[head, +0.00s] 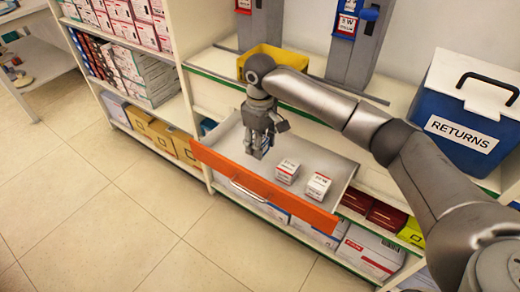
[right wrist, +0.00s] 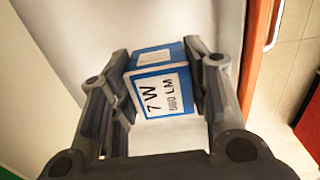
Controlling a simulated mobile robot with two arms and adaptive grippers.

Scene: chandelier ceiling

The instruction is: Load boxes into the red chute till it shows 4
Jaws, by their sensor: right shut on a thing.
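My right gripper (head: 262,148) is over the open drawer with the orange front (head: 262,187). Two small white boxes with red marks, the left one (head: 287,171) and the right one (head: 318,186), lie in the drawer to the right of the gripper. Two grey upright chutes, the left one (head: 262,28) and the right one (head: 358,48), stand on the counter, cut off at the top. My left gripper is out of view.
A yellow bin (head: 284,57) stands on the counter behind my right wrist. A blue RETURNS bin (head: 464,108) with a white lid stands at the right. Shelves of cartons (head: 135,72) fill the left. The tiled floor (head: 110,205) in front is clear.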

